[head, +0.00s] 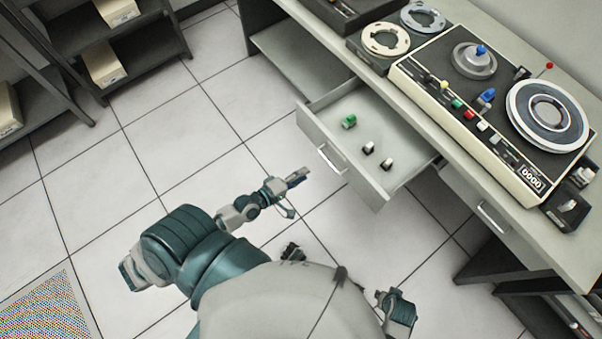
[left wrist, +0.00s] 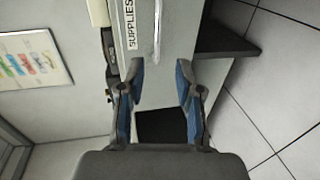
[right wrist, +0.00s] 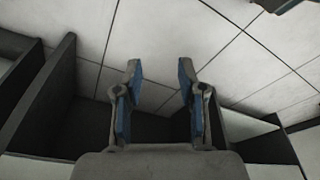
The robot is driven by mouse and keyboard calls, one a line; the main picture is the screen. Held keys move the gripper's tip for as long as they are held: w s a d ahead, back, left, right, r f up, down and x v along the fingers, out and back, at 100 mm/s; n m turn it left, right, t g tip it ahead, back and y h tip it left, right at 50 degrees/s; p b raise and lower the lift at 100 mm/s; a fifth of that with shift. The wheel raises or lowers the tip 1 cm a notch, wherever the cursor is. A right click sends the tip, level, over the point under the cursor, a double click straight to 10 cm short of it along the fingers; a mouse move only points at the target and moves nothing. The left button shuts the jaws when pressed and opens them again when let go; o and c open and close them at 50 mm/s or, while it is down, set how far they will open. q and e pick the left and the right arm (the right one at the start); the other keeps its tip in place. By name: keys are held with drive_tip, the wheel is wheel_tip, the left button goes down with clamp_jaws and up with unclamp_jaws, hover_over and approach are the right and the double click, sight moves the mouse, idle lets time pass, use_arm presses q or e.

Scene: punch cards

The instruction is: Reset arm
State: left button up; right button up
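My left gripper (head: 298,177) is in front of the open drawer, apart from its handle, with its arm coming in from the left. In the left wrist view its two blue-padded fingers (left wrist: 160,85) are spread with nothing between them. A drawer front labelled SUPPLIES (left wrist: 132,30) shows beyond them. My right arm shows only partly at the bottom of the head view (head: 397,310). In the right wrist view the right gripper's fingers (right wrist: 157,85) are spread and empty, with floor and dark shelving beyond.
The open drawer (head: 365,103) holds a green item (head: 349,121) and two small dark-and-white items (head: 378,155). A reel machine (head: 490,100) stands on the desk (head: 440,130). Shelves (head: 110,50) with boxes stand at upper left. The tiled floor (head: 130,165) between is clear.

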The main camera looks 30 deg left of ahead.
use_arm(q)
drive_tip(key=s+f+m+g+y+p, duration=0.1)
drive_tip(key=s+f+m+g, duration=0.15)
drive_tip(key=f, duration=0.35)
drive_tip(key=s+d+f+m+g+y+p, duration=0.1)
drive_tip(key=s+f+m+g, duration=0.15)
drive_tip(key=f, duration=0.25)
drive_tip(key=s+f+m+g+p, duration=0.1)
drive_tip(key=s+f+m+g, duration=0.1)
drive_tip(key=s+f+m, duration=0.3)
drive_tip(key=s+f+m+g+y+p, duration=0.1)
drive_tip(key=s+f+m+g+y, duration=0.2)
drive_tip(key=s+f+m+g, duration=0.3)
drive_tip(key=s+f, duration=0.4)
drive_tip(key=s, duration=0.1)
drive_tip(key=shift+d+f+p, duration=0.25)
drive_tip(key=shift+d+p, duration=0.15)
use_arm(e)
drive_tip(key=s+f, duration=0.4)
drive_tip(key=f, duration=0.8)
drive_tip(key=shift+s+d, duration=0.25)
drive_tip(key=shift+d, duration=0.05)
use_arm(q)
drive_tip(key=shift+w+a, duration=0.1)
drive_tip(key=shift+w, duration=0.05)
